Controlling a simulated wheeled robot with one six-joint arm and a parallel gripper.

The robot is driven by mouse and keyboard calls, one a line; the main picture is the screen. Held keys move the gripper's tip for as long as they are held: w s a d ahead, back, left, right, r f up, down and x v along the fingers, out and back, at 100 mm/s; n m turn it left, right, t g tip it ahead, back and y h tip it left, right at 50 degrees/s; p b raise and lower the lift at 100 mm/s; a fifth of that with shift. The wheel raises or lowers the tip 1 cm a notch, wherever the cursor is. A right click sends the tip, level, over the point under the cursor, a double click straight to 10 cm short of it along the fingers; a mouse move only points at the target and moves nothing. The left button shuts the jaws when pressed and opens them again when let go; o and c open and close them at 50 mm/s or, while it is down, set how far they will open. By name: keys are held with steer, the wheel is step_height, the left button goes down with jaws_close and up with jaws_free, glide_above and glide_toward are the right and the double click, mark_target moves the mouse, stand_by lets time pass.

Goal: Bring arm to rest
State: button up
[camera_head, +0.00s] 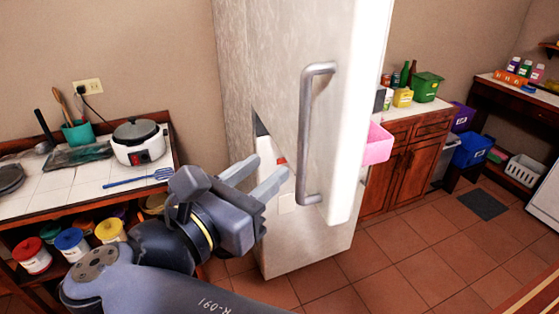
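My gripper (257,177) is in the middle of the view, at the end of my blue-grey arm. Its two fingers are spread apart with a gap between them, and nothing shows in the gap. The fingers point up and right, towards the white fridge (265,60). The fridge's door stands open towards me, with a long metal handle (308,130) on its face. The fingertips appear left of the handle's lower part. I cannot tell whether they touch the fridge.
A tiled counter (90,182) with a white cooker (138,142) and a blue slotted spatula (138,179) is at left. Tins sit on the shelf below. A wooden cabinet (405,160) stands right of the fridge. The tiled floor (430,250) at right is mostly clear.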

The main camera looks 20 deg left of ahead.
mark_target(300, 144)
steer(key=p+x, duration=0.2)
steer(key=x, duration=0.8)
steer(key=shift+w+d, duration=0.1)
steer(key=shift+w, duration=0.4)
steer(key=shift+f, duration=0.1)
steer(key=shift+d, duration=0.25)
steer(key=shift+a, duration=0.1)
